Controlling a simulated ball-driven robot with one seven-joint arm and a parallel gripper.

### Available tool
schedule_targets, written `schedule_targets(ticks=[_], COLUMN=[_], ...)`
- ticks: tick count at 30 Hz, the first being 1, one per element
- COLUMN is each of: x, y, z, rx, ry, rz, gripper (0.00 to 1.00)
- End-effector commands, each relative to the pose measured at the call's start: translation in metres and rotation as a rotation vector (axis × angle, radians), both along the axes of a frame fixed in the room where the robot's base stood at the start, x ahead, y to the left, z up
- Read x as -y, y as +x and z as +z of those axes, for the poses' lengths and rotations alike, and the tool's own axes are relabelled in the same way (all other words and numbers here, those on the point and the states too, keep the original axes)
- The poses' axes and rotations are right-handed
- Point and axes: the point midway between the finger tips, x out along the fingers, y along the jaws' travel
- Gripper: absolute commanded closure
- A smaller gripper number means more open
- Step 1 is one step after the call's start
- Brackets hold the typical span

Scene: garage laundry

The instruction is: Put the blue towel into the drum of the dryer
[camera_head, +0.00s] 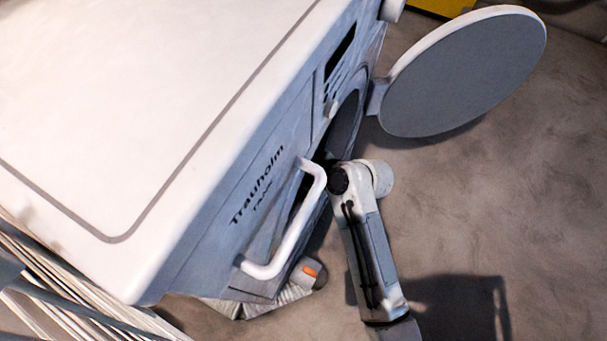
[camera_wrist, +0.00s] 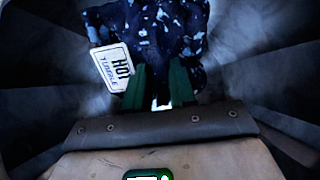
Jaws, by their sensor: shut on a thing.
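The white dryer (camera_head: 130,90) fills the left of the head view. Its round door (camera_head: 465,75) stands open at the upper right. My arm reaches into the dark door opening (camera_head: 346,120), so my gripper is hidden there. In the wrist view my gripper (camera_wrist: 160,90) has green fingers shut on the dark blue, white-spotted towel (camera_wrist: 155,25). A white tag (camera_wrist: 112,67) reading "HOT TUMBLE" hangs at the towel's left. Dark, curved metallic walls of the drum (camera_wrist: 270,55) surround the towel and gripper. Whether the towel touches the drum is unclear.
A white bar handle (camera_head: 290,235) juts from the dryer front beside my arm. A rack of pale rods (camera_head: 75,300) stands at the lower left. A grey-white item with an orange patch (camera_head: 308,270) is low by the dryer. The floor at right is clear.

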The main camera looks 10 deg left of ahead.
Motion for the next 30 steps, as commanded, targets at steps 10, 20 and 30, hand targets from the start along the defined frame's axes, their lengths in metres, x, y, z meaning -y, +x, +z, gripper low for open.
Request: schedule_targets(ticks=[10, 20, 30], x=[-0.030, -0.041, -0.042], y=[0.011, 0.015, 0.016], z=[-0.019, -0.036, -0.037], rx=[0.001, 0.002, 0.002], ry=[0.002, 0.002, 0.002], rz=[0.000, 0.000, 0.000], gripper=[1.00, 1.00, 1.00])
